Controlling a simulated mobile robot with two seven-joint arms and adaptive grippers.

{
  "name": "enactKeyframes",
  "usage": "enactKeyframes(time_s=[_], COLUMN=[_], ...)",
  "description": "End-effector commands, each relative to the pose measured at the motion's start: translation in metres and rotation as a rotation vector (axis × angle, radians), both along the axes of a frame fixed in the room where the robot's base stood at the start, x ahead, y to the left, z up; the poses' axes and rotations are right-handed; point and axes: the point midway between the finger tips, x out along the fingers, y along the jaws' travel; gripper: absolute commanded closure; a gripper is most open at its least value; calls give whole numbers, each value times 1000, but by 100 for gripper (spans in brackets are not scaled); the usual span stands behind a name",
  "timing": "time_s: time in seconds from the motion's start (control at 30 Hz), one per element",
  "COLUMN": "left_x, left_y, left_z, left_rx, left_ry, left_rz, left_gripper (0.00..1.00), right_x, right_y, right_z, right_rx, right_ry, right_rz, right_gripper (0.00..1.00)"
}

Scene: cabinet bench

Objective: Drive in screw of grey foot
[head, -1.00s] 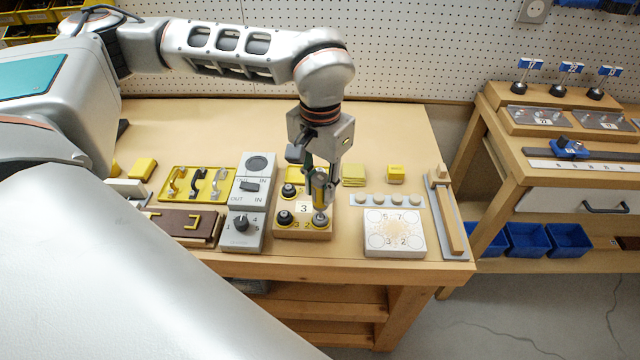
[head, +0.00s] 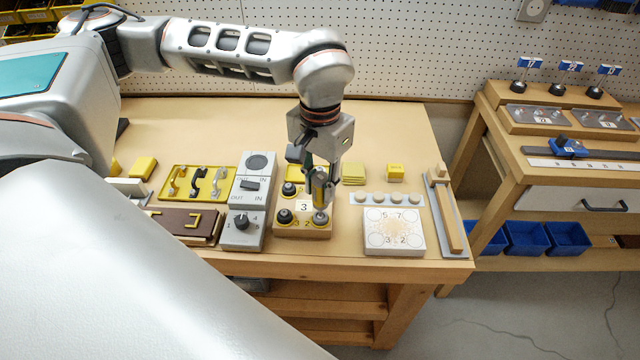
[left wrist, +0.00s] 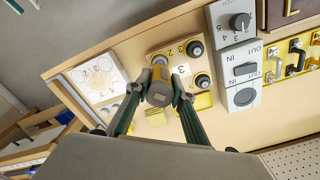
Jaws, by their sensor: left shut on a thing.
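A wooden block (head: 303,234) with yellow rings and a "3" label stands near the bench's front edge. Black feet (head: 284,216) sit on it, and they also show in the left wrist view (left wrist: 194,48). The grey foot (head: 320,218) is at the block's front right corner. My left gripper (head: 321,178) points down above it, shut on an upright driver (head: 319,190) with a grey and yellow body. The driver's lower end is at the grey foot; exact contact is hard to tell. In the left wrist view the driver's round grey end (left wrist: 162,95) sits between the fingers. My right gripper is not in view.
A grey switch-and-knob panel (head: 242,230) stands close on the left of the block. A white numbered plate (head: 394,240) and a strip with round knobs (head: 386,199) are on the right. A yellow handle tray (head: 197,170) lies farther left. The bench behind is mostly clear.

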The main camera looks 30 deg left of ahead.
Motion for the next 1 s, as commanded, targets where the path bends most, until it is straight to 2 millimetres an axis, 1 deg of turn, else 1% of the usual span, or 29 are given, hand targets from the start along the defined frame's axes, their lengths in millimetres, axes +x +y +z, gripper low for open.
enactKeyframes(time_s=[0.17,0.7,1.0], left_x=[-1,0,0], left_y=[0,0,0], left_z=[6,41,59], left_rx=[1,0,0], left_ry=[1,0,0], left_rz=[0,0,0], left_gripper=[96,96,96], right_x=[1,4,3], right_y=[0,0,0], right_z=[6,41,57], right_rx=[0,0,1], right_ry=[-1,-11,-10], right_rz=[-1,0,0], right_gripper=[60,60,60])
